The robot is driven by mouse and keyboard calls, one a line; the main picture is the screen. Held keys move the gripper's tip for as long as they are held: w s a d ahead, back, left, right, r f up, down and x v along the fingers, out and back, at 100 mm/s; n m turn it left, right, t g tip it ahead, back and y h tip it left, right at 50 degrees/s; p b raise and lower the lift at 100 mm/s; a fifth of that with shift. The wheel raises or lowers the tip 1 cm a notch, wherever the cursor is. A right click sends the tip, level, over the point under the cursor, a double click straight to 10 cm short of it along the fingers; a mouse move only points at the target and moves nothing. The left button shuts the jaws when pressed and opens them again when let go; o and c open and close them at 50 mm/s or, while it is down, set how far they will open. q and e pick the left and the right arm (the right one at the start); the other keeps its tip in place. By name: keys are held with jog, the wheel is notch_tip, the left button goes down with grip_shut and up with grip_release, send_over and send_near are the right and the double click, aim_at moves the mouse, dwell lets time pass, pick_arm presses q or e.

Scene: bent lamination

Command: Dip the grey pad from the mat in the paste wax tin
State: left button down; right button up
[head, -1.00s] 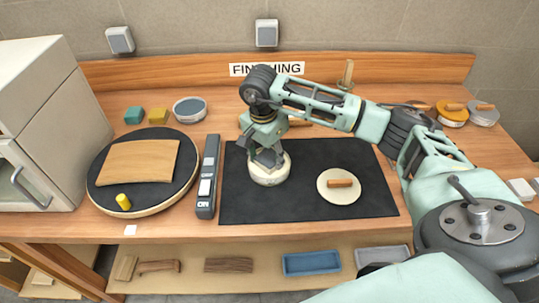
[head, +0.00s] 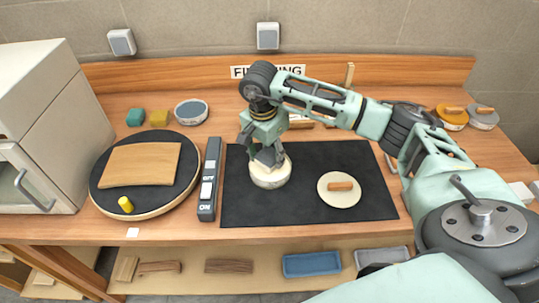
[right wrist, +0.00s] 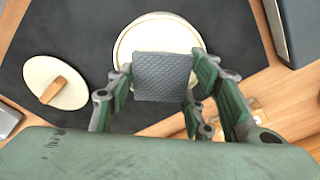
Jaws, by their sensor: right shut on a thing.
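The grey pad (right wrist: 163,76) is a textured square block between the fingers of my right gripper (right wrist: 163,88) in the right wrist view. The round cream paste wax tin (right wrist: 160,32) is under and beyond the pad; the pad hides part of it. In the head view my right gripper (head: 266,158) is pointing down over the tin (head: 270,178), which stands on the left part of the black mat (head: 310,208). I cannot tell whether the pad touches the wax. My left gripper is not in view.
A cream disc with a wooden handle (head: 338,198) lies on the mat. Left of the mat are a switch box (head: 208,180) and a round turntable with a bent wood panel (head: 140,165). A white cabinet (head: 45,110) stands at the far left.

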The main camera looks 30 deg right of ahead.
aim_at(272, 154)
jog(key=shift+d+r+p, duration=0.1)
jog(key=shift+r+p, duration=0.95)
jog(key=shift+r, duration=1.4)
